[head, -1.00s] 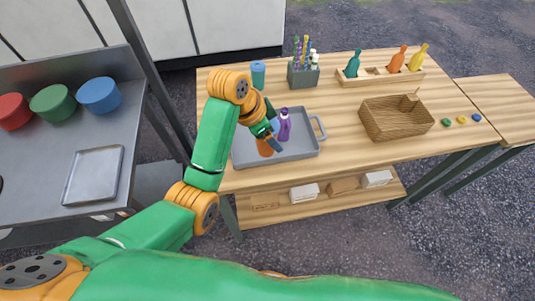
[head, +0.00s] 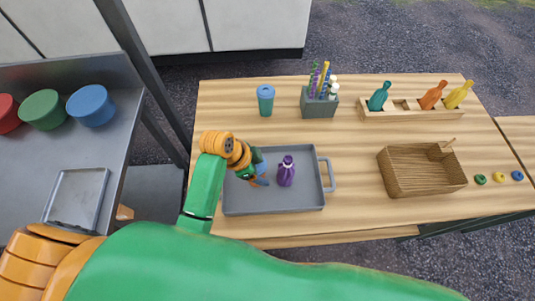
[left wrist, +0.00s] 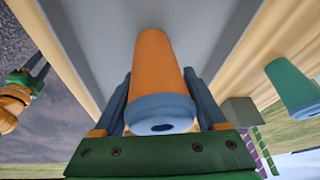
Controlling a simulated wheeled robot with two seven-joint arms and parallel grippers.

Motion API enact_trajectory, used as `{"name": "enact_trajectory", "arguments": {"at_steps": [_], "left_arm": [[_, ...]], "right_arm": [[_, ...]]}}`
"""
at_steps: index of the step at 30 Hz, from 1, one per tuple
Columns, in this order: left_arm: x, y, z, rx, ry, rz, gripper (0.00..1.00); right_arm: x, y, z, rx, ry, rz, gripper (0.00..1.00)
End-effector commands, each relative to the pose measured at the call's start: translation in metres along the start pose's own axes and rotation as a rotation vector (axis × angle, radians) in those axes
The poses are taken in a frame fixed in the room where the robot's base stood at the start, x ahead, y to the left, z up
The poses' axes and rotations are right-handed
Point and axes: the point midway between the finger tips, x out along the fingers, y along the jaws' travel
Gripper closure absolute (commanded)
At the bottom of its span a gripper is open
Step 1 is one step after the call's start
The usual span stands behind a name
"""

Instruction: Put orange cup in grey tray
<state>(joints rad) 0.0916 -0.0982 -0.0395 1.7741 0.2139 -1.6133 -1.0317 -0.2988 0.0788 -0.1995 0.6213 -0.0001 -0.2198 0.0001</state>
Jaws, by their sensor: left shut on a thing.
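My left gripper (head: 262,180) is over the left part of the grey tray (head: 304,203) on the wooden table. In the left wrist view its fingers (left wrist: 162,108) are shut on the orange cup (left wrist: 158,62), which has a blue-grey lid. Grey tray surface shows behind the cup; I cannot tell whether the cup touches it. In the head view the gripper mostly hides the cup. A purple bottle (head: 286,172) stands in the tray, right of the gripper. What looks like my right gripper (left wrist: 38,68) shows at the left edge of the left wrist view, too small to read.
A teal cup (head: 265,105) stands behind the tray. A grey holder (head: 320,108) with pens and small bottles is beside it. A rack (head: 405,112) of coloured bottles and a wooden basket (head: 425,180) are to the right. The table between tray and basket is clear.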

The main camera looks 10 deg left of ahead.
Motion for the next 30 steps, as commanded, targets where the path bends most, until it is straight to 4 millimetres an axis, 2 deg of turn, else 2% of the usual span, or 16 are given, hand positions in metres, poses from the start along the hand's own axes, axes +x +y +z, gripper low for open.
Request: {"name": "enact_trajectory", "arguments": {"at_steps": [2, 10, 11, 13, 14, 23, 26, 30], "left_arm": [[0.004, 0.004, 0.006, 0.001, 0.001, 0.001, 0.94], [0.005, 0.003, 0.007, 0.003, 0.001, -0.001, 0.94], [0.006, 0.004, 0.007, 0.003, 0.001, 0.000, 0.24], [0.005, 0.003, 0.007, 0.003, 0.001, -0.001, 0.05], [0.005, 0.003, 0.007, 0.003, 0.001, -0.001, 0.00], [0.000, 0.003, 0.006, 0.003, 0.002, -0.002, 0.00], [-0.015, 0.002, 0.006, 0.004, 0.003, -0.006, 0.00], [-0.053, 0.002, 0.006, 0.005, 0.002, -0.008, 0.00]], "right_arm": [[0.000, 0.000, 0.001, 0.000, -0.002, 0.000, 0.50], [0.001, 0.001, 0.002, 0.000, -0.004, 0.001, 0.50], [0.001, 0.001, 0.002, 0.000, -0.004, 0.001, 0.50], [0.000, 0.001, 0.002, -0.001, -0.005, 0.001, 0.50], [0.000, 0.001, 0.002, -0.001, -0.005, 0.001, 0.50], [0.001, 0.000, 0.003, -0.001, -0.005, 0.001, 0.50], [0.005, 0.000, 0.003, -0.001, -0.005, 0.001, 0.50], [0.004, 0.000, 0.003, -0.001, -0.004, 0.001, 0.50]]}}
